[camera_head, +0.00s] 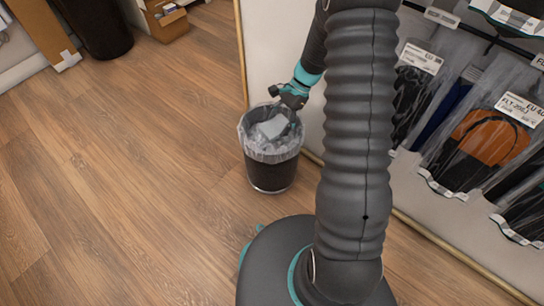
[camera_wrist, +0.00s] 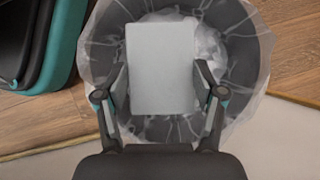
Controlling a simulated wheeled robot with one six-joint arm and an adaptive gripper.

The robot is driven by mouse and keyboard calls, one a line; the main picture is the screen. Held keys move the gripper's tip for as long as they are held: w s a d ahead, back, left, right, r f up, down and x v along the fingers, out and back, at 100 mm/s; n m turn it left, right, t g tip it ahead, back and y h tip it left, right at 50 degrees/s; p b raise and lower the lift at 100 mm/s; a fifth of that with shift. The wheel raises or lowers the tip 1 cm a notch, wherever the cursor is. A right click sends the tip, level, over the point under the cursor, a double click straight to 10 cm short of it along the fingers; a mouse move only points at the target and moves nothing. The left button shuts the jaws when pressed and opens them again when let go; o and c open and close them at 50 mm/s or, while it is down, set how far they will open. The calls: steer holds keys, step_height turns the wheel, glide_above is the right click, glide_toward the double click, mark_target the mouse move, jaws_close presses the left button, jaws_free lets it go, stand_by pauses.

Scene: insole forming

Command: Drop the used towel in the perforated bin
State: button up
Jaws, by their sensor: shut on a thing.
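The bin (camera_head: 270,172) stands on the wood floor. It is dark, with a clear plastic liner folded over its rim, and it also shows in the wrist view (camera_wrist: 248,48). My gripper (camera_head: 287,103) is over the bin's mouth, pointing down. In the wrist view my gripper (camera_wrist: 161,88) has its two fingers shut on the sides of a flat light-grey towel (camera_wrist: 161,60). The towel shows in the head view (camera_head: 273,127) within the outline of the bin's mouth. How deep it sits there I cannot tell. Whitish crumpled material lies behind it in the bin.
A white panel with packaged insoles and goods (camera_head: 484,139) stands close on the right. Its lower edge runs beside the bin. A black cylindrical container (camera_head: 97,25) and a cardboard box (camera_head: 167,22) stand at the back left. The floor on the left is clear.

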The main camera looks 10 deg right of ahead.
steer(key=shift+f, duration=0.45)
steer(key=o, duration=1.4)
step_height(320, 180, up, 10)
